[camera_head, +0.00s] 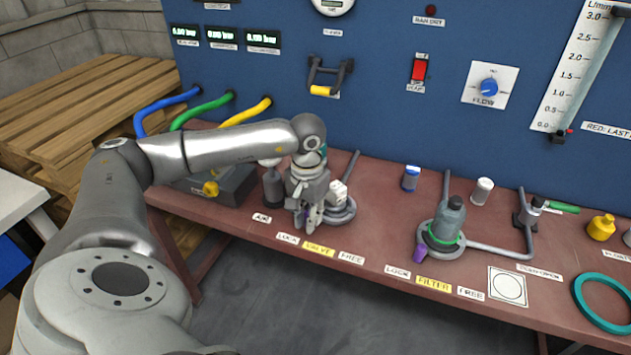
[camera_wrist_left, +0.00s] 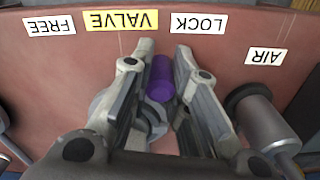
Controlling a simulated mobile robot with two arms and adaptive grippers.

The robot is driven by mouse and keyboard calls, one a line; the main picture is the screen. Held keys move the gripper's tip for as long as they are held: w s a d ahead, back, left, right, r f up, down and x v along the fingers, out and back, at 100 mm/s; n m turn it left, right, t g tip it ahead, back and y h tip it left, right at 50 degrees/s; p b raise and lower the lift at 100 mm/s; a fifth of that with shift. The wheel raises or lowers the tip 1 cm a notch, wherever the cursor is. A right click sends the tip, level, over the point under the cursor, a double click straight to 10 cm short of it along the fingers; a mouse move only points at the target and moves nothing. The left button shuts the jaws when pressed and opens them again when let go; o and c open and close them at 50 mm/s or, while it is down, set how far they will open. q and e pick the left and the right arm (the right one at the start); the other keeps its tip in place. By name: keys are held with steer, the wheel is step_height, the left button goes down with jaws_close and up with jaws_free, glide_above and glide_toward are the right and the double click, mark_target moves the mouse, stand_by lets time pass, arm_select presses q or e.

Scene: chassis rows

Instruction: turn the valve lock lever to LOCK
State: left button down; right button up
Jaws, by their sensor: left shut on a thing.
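The purple valve lock lever (camera_wrist_left: 161,79) shows between the fingers of my left gripper (camera_wrist_left: 163,58) in the left wrist view. The gripper is shut on it. Its tip points between the VALVE label (camera_wrist_left: 121,20) and the LOCK label (camera_wrist_left: 198,23). In the head view, my left gripper (camera_head: 309,224) points down over the valve's grey round base (camera_head: 343,211). The gripper hides most of the lever there. The LOCK label (camera_head: 288,239), VALVE label (camera_head: 319,249) and FREE label (camera_head: 351,258) run along the bench front. My right gripper is not in view.
A dark bottle-like fitting (camera_head: 273,187) by the AIR label stands close left of the gripper. A filter unit (camera_head: 446,227) with its own purple lever (camera_head: 419,253) stands to the right. The blue panel (camera_head: 400,115) rises behind the red-brown bench (camera_head: 385,225).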

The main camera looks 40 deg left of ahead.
arm_select(q)
steer(key=shift+a, duration=0.55)
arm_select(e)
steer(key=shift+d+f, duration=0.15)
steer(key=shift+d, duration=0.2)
arm_select(q)
steer(key=c, duration=1.6)
jaws_free()
steer(key=shift+o, duration=1.3)
steer(key=shift+a+f, duration=0.1)
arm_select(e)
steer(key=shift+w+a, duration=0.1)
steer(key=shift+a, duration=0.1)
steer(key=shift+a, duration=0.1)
arm_select(q)
steer(key=shift+w+d+r, duration=0.1)
steer(key=shift+d+r, duration=0.1)
steer(key=shift+r, duration=0.2)
step_height(320, 180, up, 11)
steer(key=shift+a, duration=0.1)
